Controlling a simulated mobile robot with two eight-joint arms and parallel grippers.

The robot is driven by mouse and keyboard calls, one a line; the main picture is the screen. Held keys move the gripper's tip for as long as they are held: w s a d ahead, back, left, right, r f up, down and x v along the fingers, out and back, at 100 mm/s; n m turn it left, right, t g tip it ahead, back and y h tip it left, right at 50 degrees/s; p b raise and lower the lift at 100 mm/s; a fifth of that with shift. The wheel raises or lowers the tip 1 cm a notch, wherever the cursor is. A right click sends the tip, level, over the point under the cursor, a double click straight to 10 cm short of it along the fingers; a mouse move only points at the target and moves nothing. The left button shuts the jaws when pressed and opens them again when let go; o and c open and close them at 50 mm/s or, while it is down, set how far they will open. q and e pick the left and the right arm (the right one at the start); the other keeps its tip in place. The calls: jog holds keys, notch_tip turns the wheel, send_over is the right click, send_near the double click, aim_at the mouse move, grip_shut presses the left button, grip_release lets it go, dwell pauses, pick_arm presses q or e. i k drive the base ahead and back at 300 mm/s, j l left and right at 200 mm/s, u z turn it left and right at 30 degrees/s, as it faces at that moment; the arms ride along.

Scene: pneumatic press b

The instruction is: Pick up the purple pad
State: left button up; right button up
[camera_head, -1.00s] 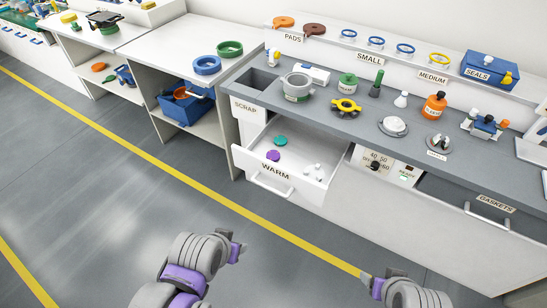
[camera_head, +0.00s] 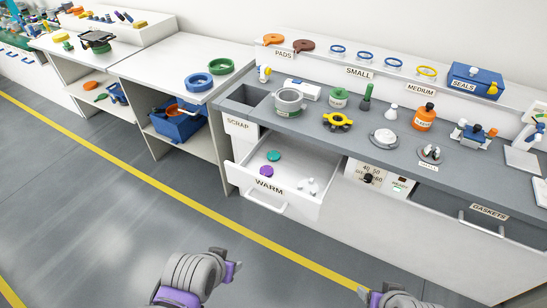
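The purple pad (camera_head: 267,170) is a small round disc lying in the open white drawer labelled WARM (camera_head: 296,203). A teal pad (camera_head: 273,156) lies just behind it in the same drawer. My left gripper (camera_head: 228,262) is over the floor, in front of and below the drawer, well apart from the pad. My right gripper (camera_head: 364,291) shows only partly at the bottom edge, to the right of the drawer. The finger gaps of both grippers are too unclear to read.
Small white pieces (camera_head: 308,186) stand at the drawer's right side. A blue bin (camera_head: 180,127) sits on a shelf to the left. The floor before the drawer is clear.

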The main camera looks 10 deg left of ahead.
aim_at(267, 170)
jog(key=z, duration=1.4)
jog(key=u, duration=1.9)
jog(key=i+j+z, duration=0.25)
jog(key=i+j, duration=0.35)
jog(key=i+j+z, duration=0.25)
jog(key=i+j, duration=0.35)
jog(key=j, duration=0.15)
